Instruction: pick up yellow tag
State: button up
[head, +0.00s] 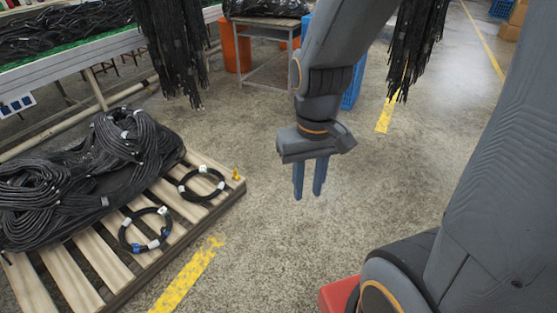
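A small yellow tag (235,174) stands at the right corner of the wooden pallet, just right of a coiled black hose. My gripper (308,194) hangs in the air to the right of the tag, past the pallet's edge. Its two blue-grey fingers point down with a gap between them, and nothing shows between them. The gripper is apart from the tag.
The wooden pallet (191,222) bears two small hose coils, one nearer (145,229) and one farther (202,183), and a large heap of black hoses (75,185). Hanging hoses (172,50) are behind. Open concrete floor lies below my gripper.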

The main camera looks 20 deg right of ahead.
aim_at(237, 176)
jog(key=z, duration=0.55)
jog(key=i, duration=2.25)
jog(key=u, duration=0.4)
